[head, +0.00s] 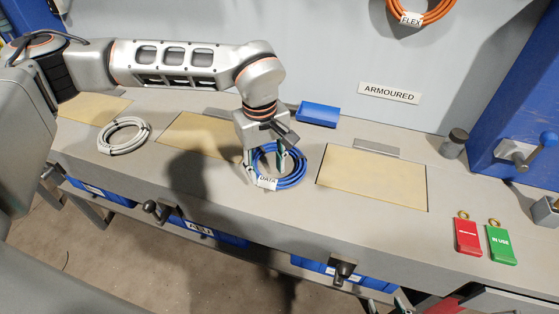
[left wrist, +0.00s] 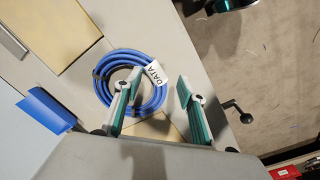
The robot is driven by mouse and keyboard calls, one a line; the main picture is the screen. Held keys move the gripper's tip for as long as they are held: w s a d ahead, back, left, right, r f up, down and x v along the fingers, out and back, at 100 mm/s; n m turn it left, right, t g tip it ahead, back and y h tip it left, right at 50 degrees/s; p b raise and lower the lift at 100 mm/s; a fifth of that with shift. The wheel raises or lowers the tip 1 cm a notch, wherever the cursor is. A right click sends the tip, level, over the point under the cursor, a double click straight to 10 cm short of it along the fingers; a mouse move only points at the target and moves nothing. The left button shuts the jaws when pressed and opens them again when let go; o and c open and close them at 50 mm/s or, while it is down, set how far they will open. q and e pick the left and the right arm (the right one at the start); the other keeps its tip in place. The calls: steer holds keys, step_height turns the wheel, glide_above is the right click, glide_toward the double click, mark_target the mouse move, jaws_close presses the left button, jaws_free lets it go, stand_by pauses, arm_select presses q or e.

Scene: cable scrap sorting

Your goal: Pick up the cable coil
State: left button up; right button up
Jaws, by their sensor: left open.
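A blue cable coil (head: 292,182) with a white DATA label lies on the grey bench below my left gripper. It also shows in the left wrist view (left wrist: 102,92). My left gripper (head: 265,163) is open and points down at the coil. In the left wrist view (left wrist: 154,92) one finger overlaps the coil's middle and the other is beside its labelled side, with the labelled strands between them in the picture. I cannot tell the exact height of the fingertips over the coil. A white coil (head: 107,148) lies further left, and an orange FLEX coil (head: 433,17) hangs on the wall.
A blue block (head: 318,114) lies behind the coil. Tan panels (head: 370,182) are set in the bench on both sides. Red (head: 467,236) and green (head: 501,244) tags lie at the right. Blue bins (head: 195,228) sit below the bench's front edge.

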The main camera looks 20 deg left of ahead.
arm_select(q)
steer(key=shift+t+y, duration=0.5)
steer(key=shift+y, duration=0.1)
steer(key=w+a, duration=0.1)
steer(key=a, duration=0.1)
steer(key=w+a+r, duration=0.1)
steer(key=a, duration=0.1)
steer(key=shift+w+r, duration=0.15)
steer(key=shift+w, duration=0.25)
steer(key=shift+w+a, duration=0.15)
steer(key=shift+a, duration=0.1)
steer(key=shift+w+a+f+b, duration=0.1)
steer(key=shift+f, duration=1.15)
steer(key=shift+w+a+f+b, duration=0.1)
steer(key=shift+w+f, duration=0.05)
steer(key=shift+f, duration=1.05)
steer(key=shift+w+a+f+b, duration=0.1)
steer(key=shift+f, duration=1.15)
jaws_close()
